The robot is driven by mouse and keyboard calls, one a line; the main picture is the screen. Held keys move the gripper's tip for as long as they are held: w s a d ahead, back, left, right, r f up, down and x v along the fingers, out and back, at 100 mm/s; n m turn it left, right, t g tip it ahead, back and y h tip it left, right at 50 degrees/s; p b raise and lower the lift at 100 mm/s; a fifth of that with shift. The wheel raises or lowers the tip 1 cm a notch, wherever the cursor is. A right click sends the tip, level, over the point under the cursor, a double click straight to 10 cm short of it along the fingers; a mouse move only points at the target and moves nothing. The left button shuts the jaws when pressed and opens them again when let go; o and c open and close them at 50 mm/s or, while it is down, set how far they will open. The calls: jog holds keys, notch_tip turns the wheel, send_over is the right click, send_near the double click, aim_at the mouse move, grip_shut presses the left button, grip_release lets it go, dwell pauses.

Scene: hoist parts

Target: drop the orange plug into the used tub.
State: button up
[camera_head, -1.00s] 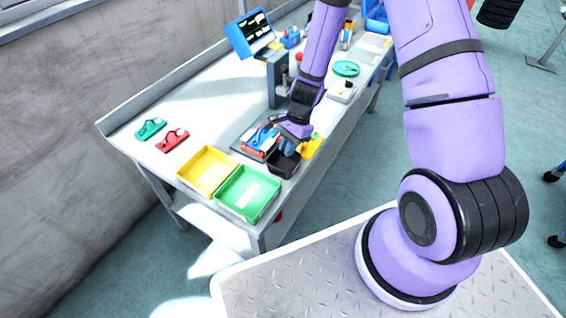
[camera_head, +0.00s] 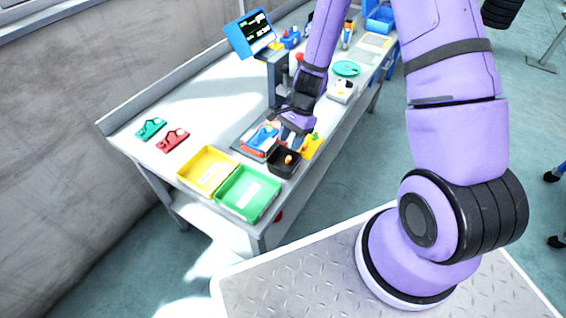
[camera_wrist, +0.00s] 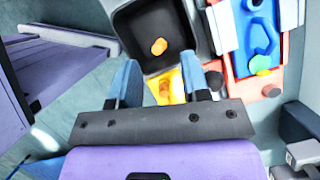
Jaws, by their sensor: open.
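The orange plug (camera_head: 289,159) lies inside the black tub (camera_head: 273,168) at the near edge of the bench. In the wrist view the plug (camera_wrist: 158,46) rests on the tub's dark floor, clear of the walls of the tub (camera_wrist: 150,70). My gripper (camera_head: 291,139) is open and empty, just above and behind the tub. No label on the black tub can be read.
A yellow tray (camera_head: 207,171) and a green tray (camera_head: 248,194) stand left of the tub. A red and blue fixture (camera_head: 258,141) is behind it, and a yellow part (camera_head: 312,146) is to its right. A grey post with a screen (camera_head: 256,34) rises behind.

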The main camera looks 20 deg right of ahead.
jog(key=v, duration=0.8)
jog(key=s+r+n+t+h, duration=0.1)
jog(key=s+r+n+t, duration=0.2)
jog(key=r, duration=0.8)
jog(key=s+r+n+h, duration=0.1)
jog(key=s+r+n, duration=0.3)
jog(key=r, duration=0.6)
jog(key=s+d+r+n+t+h, duration=0.2)
jog(key=s+r+n, duration=0.4)
jog(key=s+r, duration=0.6)
jog(key=s+t, duration=0.1)
jog(key=s, duration=0.2)
jog(key=shift+s+d+r+n+t, duration=0.2)
jog(key=shift+s+d+n+t, duration=0.1)
jog(key=shift+d+n+t, duration=0.1)
